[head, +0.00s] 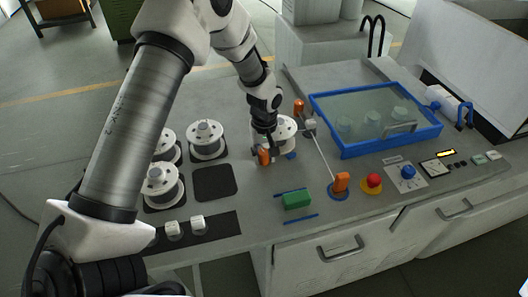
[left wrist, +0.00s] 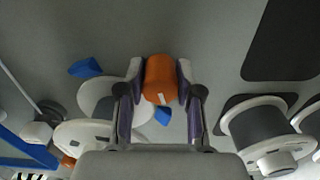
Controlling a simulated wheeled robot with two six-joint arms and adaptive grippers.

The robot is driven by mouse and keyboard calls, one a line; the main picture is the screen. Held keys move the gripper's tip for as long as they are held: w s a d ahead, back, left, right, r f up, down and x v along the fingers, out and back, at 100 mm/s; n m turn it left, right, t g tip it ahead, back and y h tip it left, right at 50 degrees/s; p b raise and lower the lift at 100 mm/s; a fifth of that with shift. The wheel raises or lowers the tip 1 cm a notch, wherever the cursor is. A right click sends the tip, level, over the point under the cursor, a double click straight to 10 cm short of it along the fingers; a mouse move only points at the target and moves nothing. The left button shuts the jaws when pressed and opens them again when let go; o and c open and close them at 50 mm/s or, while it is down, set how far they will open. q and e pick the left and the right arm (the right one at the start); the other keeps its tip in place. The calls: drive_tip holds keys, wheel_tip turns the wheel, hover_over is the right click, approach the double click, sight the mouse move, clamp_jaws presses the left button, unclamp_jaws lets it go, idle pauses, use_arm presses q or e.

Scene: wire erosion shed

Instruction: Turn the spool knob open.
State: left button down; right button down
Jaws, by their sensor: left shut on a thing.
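The orange knob (head: 264,157) stands on the bench just in front of a white spool (head: 286,127) with blue pieces beside it. My left gripper (head: 263,148) reaches down from above and is shut on this knob. In the left wrist view, the orange knob (left wrist: 160,80) sits between the two fingertips (left wrist: 161,82), with a short white mark on its near end. The spool (left wrist: 104,97) is partly hidden behind a finger there. My right gripper is in neither view.
Loose spools (head: 206,139) stand on dark pads to the left. A blue-framed tank (head: 375,146) is at the back right. A green block (head: 296,200), orange handle (head: 341,182), red button (head: 373,181) and blue dial (head: 408,172) line the front.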

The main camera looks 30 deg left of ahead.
use_arm(q)
drive_tip(key=n+p, duration=0.2)
drive_tip(key=n, duration=0.4)
drive_tip(key=shift+f, duration=0.15)
idle(0.5)
drive_tip(key=c, duration=1.1)
unclamp_jaws()
drive_tip(key=o, duration=0.3)
drive_tip(key=shift+o, duration=0.2)
drive_tip(key=shift+a, duration=0.15)
